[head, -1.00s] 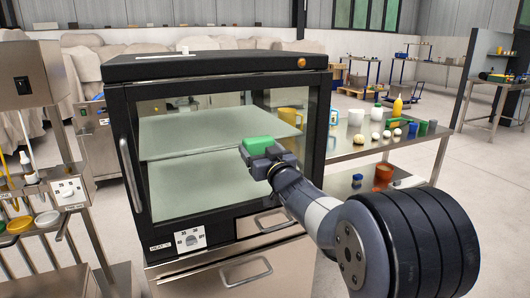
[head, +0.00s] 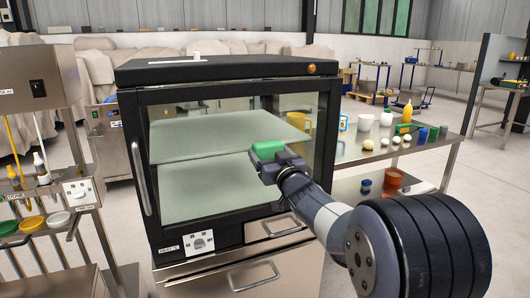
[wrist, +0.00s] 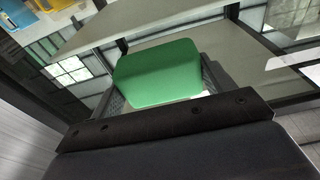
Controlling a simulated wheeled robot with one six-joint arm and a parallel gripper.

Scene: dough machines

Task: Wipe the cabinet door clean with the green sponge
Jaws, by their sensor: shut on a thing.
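The cabinet is a black-framed case with a glass door (head: 185,205) that has a vertical handle at its left. Pale shelves show through the glass. My gripper (head: 275,160) is shut on the green sponge (head: 267,150) in front of the right part of the door. The sponge also shows in the wrist view (wrist: 158,75), between the dark fingers, with the glass and shelf edges beyond it. I cannot tell whether the sponge touches the glass. No clear dirt mark can be made out on the door.
A steel table (head: 435,152) with cups, bottles and pale balls stands right of the cabinet. A dispenser stand (head: 40,90) with coloured cups is close on the left. Metal drawers (head: 255,275) are below the door. Open floor shows at the right.

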